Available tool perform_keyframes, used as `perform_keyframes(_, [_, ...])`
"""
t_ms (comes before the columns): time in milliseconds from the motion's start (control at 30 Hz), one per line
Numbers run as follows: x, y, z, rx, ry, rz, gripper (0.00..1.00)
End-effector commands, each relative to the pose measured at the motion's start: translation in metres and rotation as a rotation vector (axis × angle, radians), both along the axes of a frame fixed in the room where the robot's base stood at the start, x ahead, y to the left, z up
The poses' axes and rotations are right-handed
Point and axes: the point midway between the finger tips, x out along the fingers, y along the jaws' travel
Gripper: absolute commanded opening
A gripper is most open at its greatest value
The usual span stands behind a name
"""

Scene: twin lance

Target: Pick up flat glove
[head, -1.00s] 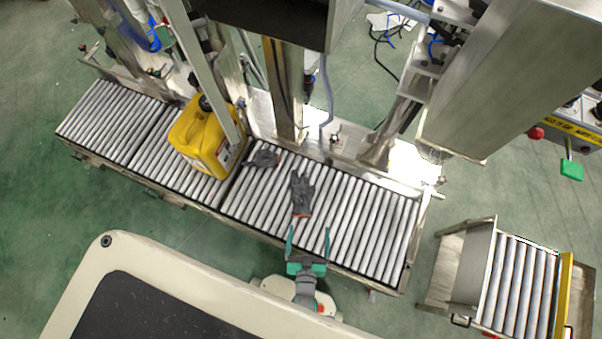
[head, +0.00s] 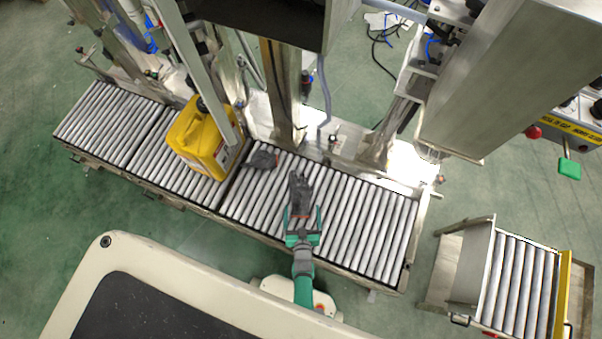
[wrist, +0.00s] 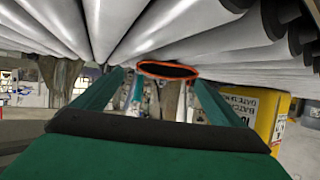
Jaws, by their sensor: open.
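A dark grey flat glove (head: 300,190) lies stretched out on the roller conveyor (head: 345,225), its orange-edged cuff toward me. A second dark glove (head: 262,160), crumpled, lies on the rollers to its left. My gripper (head: 302,211) is open, its two green fingers at the cuff end of the flat glove. In the wrist view, the cuff's orange rim (wrist: 168,70) shows between and beyond the fingers of my gripper (wrist: 155,82). I cannot tell whether the fingers touch the glove.
A yellow canister (head: 200,140) stands on the conveyor to the left. Metal posts (head: 283,95) rise along the far side. The rollers right of the flat glove are clear. A separate short roller section (head: 520,285) stands at the lower right.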

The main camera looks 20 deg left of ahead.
Motion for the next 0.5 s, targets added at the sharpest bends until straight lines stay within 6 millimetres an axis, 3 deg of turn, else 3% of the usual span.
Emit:
perform_keyframes(233, [0.030,0.019,0.000,0.002,-0.001,0.001,0.92])
perform_keyframes(500, [0.046,0.021,-0.009,0.000,-0.001,-0.006,0.92])
